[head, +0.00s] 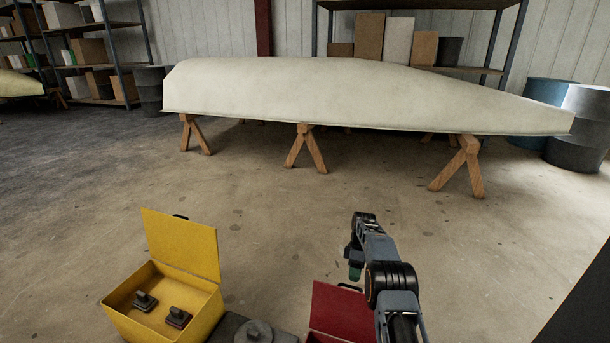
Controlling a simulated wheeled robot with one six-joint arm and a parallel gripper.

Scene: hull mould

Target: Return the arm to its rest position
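My arm (378,248) rises from the lower edge of the head view, right of centre, and bends over at its top. My gripper (354,262) hangs down from the arm's far end, above the floor and behind the red box's lid. A small green piece shows at its lower end. The fingers are too small and dark to tell whether they are open or shut, or whether the green piece is held.
A yellow box (206,309) stands open with two dark handled blocks inside. An open red box (336,312) is partly behind my arm. A grey round piece (253,332) lies between them. A pale hull mould (330,95) rests on wooden trestles (305,150); the floor before it is clear.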

